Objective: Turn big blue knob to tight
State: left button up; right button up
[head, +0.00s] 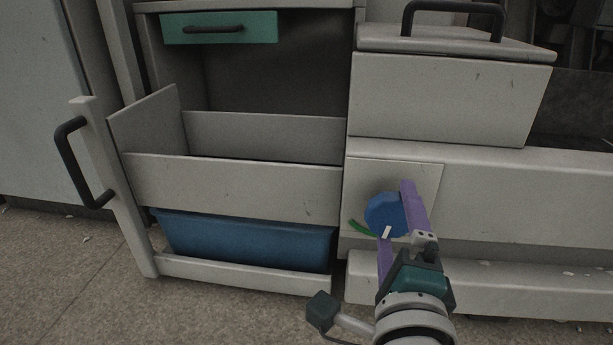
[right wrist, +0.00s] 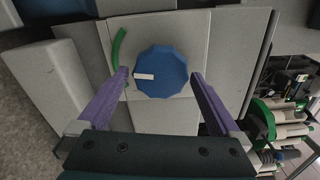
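The big blue knob (head: 380,212) is on a pale panel low on the machine. It also shows in the right wrist view (right wrist: 165,66), many-sided, with a white pointer mark (right wrist: 144,76) aimed left there, just past the lower end of a green arc (right wrist: 118,48). In the head view the mark (head: 386,232) is low on the knob, by the right end of the green arc (head: 362,228). My right gripper (right wrist: 160,74) is open, its purple fingers on either side of the knob with narrow gaps. My left gripper is not in view.
Left of the knob is an open cabinet with a pale drawer front (head: 235,188), a blue bin (head: 245,245) and a black-handled door edge (head: 105,160). A lidded box (head: 445,95) sits above the knob. Open floor (head: 220,310) lies in front.

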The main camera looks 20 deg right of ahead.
jog(key=p+v, duration=0.3)
jog(key=v, duration=0.7)
jog(key=shift+w, duration=0.1)
dwell(0.3)
